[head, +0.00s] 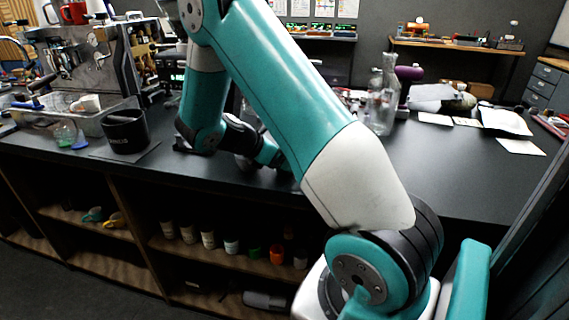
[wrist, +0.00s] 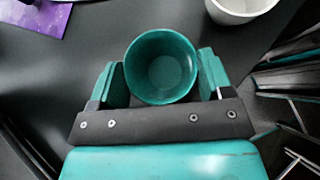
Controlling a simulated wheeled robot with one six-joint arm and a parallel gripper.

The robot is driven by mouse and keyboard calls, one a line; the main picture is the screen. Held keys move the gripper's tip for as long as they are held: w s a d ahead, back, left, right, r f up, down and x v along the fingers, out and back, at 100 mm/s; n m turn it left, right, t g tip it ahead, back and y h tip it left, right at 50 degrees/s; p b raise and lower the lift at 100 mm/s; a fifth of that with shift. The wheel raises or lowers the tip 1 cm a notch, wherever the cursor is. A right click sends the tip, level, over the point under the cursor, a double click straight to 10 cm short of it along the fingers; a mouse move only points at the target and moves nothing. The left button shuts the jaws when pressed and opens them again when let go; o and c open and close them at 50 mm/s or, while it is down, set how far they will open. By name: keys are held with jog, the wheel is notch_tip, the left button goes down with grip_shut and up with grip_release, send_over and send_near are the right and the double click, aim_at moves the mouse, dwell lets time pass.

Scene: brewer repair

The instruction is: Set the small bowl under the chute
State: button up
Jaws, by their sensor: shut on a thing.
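The small bowl (wrist: 160,68) is a teal, round, empty vessel seen from above in the wrist view. My gripper (wrist: 164,82) is shut on it, with one teal finger on each side of its wall. The dark counter (wrist: 90,60) shows beneath; I cannot tell whether the bowl touches it. In the head view my arm reaches over the counter, and the bowl is hidden behind it. I cannot pick out the chute for certain in either view.
A white cup (wrist: 240,8) stands beyond the bowl at right, and a purple sheet (wrist: 38,14) lies at left. In the head view, a black bin (head: 126,132) and an espresso machine (head: 95,60) stand at left. Glass vessels (head: 381,100) and papers (head: 505,120) are at right.

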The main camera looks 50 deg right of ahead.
jog(key=shift+r, duration=0.1)
notch_tip(320, 180, up, 20)
jog(key=p, duration=0.3)
jog(key=w+a+f+n+t, duration=0.7)
jog(key=w+f+n+t, duration=0.2)
jog(key=f+n, duration=0.1)
jog(key=a+f+n+t+y, duration=0.2)
jog(key=a+f+n+y, duration=0.1)
jog(key=a, duration=0.5)
jog(key=a+f+n+t+y, duration=0.3)
jog(key=a+f+n, duration=0.3)
jog(key=a+f, duration=0.1)
jog(key=shift+s+a+f+y, duration=0.15)
jog(key=shift+s+a+y, duration=0.2)
jog(key=shift+a, duration=0.45)
jog(key=shift+w, duration=0.1)
